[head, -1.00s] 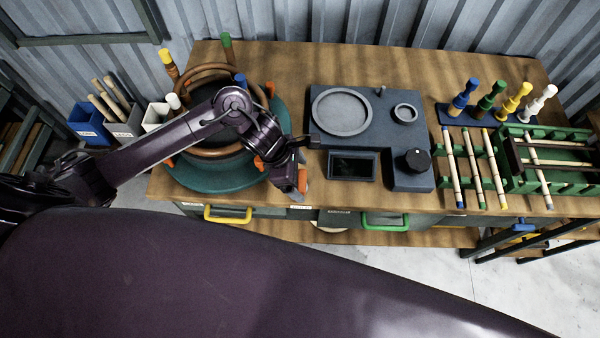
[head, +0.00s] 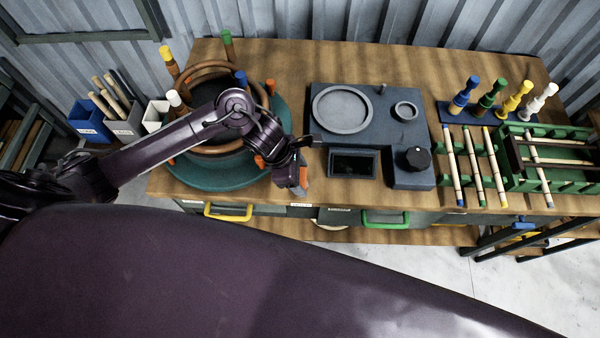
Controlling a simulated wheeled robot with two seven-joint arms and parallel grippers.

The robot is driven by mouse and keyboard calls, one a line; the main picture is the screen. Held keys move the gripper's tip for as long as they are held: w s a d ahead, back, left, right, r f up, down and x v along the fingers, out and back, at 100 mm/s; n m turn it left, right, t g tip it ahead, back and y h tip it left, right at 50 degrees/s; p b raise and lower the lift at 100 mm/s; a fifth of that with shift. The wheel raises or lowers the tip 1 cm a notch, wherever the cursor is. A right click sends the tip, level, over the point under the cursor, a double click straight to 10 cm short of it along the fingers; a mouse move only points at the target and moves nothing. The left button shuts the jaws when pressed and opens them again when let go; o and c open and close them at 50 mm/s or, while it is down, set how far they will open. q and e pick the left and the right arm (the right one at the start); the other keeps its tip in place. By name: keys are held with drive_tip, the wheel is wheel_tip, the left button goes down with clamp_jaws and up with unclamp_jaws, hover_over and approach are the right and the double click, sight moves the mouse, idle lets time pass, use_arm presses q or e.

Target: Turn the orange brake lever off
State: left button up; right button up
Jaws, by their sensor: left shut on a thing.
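A teal round turntable (head: 190,174) with brown rattan rings and a dark drum on it stands at the left of the bench. Orange pieces sit around its rim. My left gripper (head: 297,188) points down at the turntable's right front edge, near the bench's front. It is shut on an orange piece (head: 304,176), which looks like the brake lever. The gripper and wrist hide most of the lever, so its angle is unclear. My right gripper is out of view.
A dark blue fixture (head: 402,150) with a round dish and a black knob stands right of the gripper. Green racks (head: 545,184) with rods are farther right. Yellow (head: 228,212) and green (head: 385,219) drawer handles stick out at the front.

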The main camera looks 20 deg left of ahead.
use_arm(q)
drive_tip(key=shift+n+t+b, duration=0.3)
drive_tip(key=shift+n+b, duration=0.3)
drive_tip(key=shift+n, duration=0.2)
drive_tip(key=shift+s+n+t+y+b, duration=0.1)
drive_tip(key=shift+n+t+y+b, duration=0.4)
drive_tip(key=shift+n, duration=1.6)
drive_tip(key=shift+d+r+n+t+y, duration=0.1)
drive_tip(key=shift+n+t+y, duration=0.25)
drive_tip(key=shift+n, duration=0.65)
drive_tip(key=shift+r+n+t+y, duration=0.1)
drive_tip(key=shift+n+t+y, duration=0.2)
drive_tip(key=shift+n, duration=0.6)
drive_tip(key=n+y+p, duration=0.1)
drive_tip(key=n, duration=0.1)
drive_tip(key=shift+d+n, duration=0.15)
drive_tip(key=shift+n, duration=0.15)
drive_tip(key=n+y+p, duration=0.1)
drive_tip(key=n+p, duration=0.2)
drive_tip(key=n, duration=0.1)
drive_tip(key=shift+d+y, duration=0.1)
drive_tip(key=shift+y, duration=0.25)
drive_tip(key=shift+n+p, duration=0.55)
drive_tip(key=shift+n, duration=0.15)
drive_tip(key=shift+y, duration=0.3)
